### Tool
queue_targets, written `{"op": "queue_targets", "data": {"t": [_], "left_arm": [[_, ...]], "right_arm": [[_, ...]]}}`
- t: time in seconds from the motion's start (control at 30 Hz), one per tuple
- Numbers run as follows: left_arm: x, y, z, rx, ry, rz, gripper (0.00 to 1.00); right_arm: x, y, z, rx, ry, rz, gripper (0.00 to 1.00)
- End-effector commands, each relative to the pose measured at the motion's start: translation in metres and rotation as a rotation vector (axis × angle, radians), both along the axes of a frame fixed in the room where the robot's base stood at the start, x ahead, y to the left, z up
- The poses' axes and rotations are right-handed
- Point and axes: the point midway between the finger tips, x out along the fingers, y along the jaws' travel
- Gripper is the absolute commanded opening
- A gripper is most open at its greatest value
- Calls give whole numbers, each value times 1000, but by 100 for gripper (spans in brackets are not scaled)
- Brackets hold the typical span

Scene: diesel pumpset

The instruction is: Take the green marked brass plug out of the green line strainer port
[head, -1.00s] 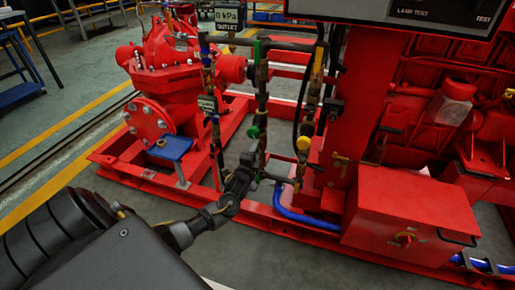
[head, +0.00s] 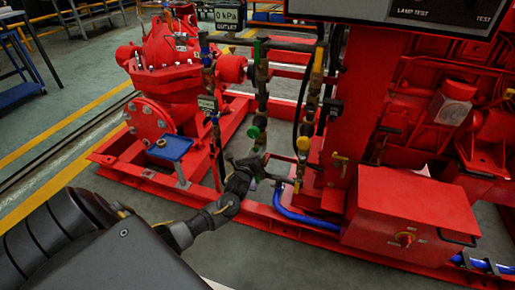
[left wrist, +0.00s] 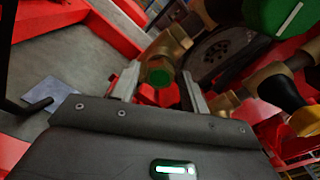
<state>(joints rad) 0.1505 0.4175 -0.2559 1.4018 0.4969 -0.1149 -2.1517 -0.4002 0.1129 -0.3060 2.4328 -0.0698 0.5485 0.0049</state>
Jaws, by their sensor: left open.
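The green line carries a green round knob (head: 253,132); the same green part fills the top right of the left wrist view (left wrist: 282,14). Below it, a brass strainer port (left wrist: 172,45) points toward my wrist camera. The green marked brass plug (left wrist: 159,76) sits at its end, with a green face. My left gripper (left wrist: 163,84) is open, with one finger on each side of the plug. I cannot tell whether either finger touches it. In the head view my left gripper (head: 252,168) is at the bottom of the green line, and the plug is hidden. My right gripper is not in view.
A yellow knob (head: 303,143) on the neighbouring line stands just to the right. A blue hose (head: 300,215) and a red box (head: 405,220) lie further right. A blue-topped stand (head: 170,148) is to the left. Pipes crowd the space above the gripper.

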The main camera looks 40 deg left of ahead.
Motion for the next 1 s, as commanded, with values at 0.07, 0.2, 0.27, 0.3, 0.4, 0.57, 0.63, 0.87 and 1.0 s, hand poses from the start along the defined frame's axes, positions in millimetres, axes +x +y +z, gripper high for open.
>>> {"op": "queue_targets", "data": {"t": [0.07,0.2,0.27,0.3,0.4,0.57,0.63,0.87,1.0], "left_arm": [[0,0,0,25,9,0,45],[0,0,0,27,10,0,45],[0,0,0,27,10,0,45],[0,0,0,26,9,0,45],[0,0,1,26,9,0,45],[0,0,1,26,10,0,45],[0,0,1,25,10,0,45],[0,0,0,25,9,0,37],[0,0,0,25,9,0,18]], "right_arm": [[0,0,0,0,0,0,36],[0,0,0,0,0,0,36],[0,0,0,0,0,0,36],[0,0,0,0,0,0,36],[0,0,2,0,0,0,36],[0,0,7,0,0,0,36],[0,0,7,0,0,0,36],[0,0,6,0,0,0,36],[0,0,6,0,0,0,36]]}}
